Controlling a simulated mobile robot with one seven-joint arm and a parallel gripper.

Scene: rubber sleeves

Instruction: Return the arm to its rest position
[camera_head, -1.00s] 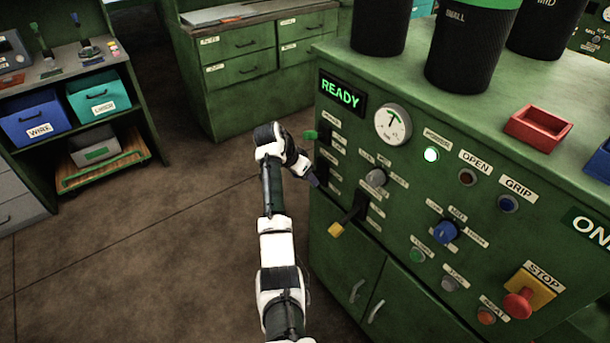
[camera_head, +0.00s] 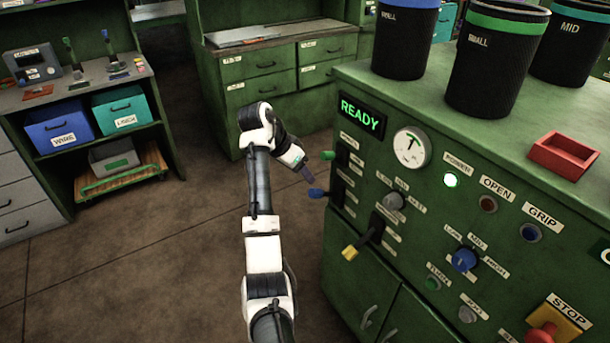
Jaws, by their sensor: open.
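My arm (camera_head: 263,240) rises from the bottom of the head view, bends at the top and points down to the right. My gripper (camera_head: 308,177) is at its end, small in the picture, with its jaws open. It is in the air just left of the green machine's front panel, close to the blue-tipped lever (camera_head: 317,193) and the green-tipped lever (camera_head: 328,155). I see nothing held in it. Whether it touches a lever is hard to tell.
The green machine (camera_head: 400,290) fills the right side, with a lit READY sign (camera_head: 361,115), a yellow-tipped lever (camera_head: 350,253), knobs and buttons. Black bins (camera_head: 492,70) and a red tray (camera_head: 565,155) stand on top. Open floor (camera_head: 130,260) lies left of my arm.

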